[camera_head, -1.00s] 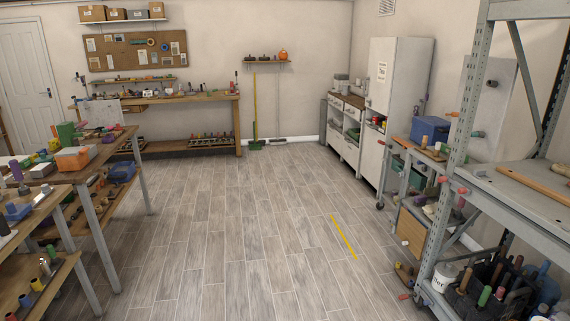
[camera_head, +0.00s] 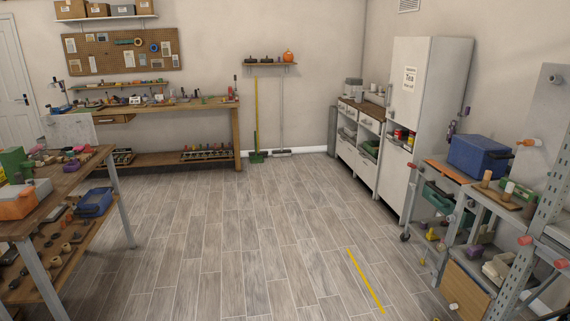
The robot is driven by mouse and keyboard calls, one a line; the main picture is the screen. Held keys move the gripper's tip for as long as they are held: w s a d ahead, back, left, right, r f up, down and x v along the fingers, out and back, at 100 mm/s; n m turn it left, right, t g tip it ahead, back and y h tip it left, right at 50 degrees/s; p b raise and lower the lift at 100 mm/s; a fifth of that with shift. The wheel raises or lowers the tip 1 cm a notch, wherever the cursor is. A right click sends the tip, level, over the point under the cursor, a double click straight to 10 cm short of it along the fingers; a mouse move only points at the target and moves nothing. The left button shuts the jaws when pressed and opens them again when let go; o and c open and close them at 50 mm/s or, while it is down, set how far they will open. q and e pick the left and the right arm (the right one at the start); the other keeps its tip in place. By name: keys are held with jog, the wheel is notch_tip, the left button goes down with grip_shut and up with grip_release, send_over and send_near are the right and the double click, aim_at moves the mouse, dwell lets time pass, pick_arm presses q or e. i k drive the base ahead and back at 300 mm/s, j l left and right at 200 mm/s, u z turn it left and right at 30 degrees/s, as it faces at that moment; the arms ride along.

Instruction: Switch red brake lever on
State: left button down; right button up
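A grey metal rack (camera_head: 548,205) stands at the right edge, cut off by the frame. Small red-pink knobs or caps show on and near it, one on its post (camera_head: 526,240) and one by the grey panel (camera_head: 530,142). I cannot tell whether any of these is the red brake lever, and no lever is clearly seen. The foot of the rack is out of frame. Neither of my grippers is in view.
A wide wooden floor is clear in the middle, with a yellow strip (camera_head: 365,281) on it. Loaded tables (camera_head: 125,200) stand left, a workbench (camera_head: 236,125) at the back. A white cabinet (camera_head: 424,120) and a cart with a blue box (camera_head: 480,157) stand right.

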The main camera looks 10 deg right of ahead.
aim_at(412, 166)
jog(key=i+l+z, duration=0.1)
jog(key=i+z, duration=0.35)
jog(key=i, duration=0.4)
jog(key=i+j+z, duration=0.25)
jog(key=i+z, duration=0.25)
jog(key=i, duration=2.35)
jog(key=i+l, duration=0.15)
jog(key=i, duration=0.4)
jog(key=i+l+z, duration=0.1)
jog(key=i, duration=0.4)
jog(key=i+l, duration=0.25)
jog(key=i, duration=0.3)
jog(key=z, duration=0.05)
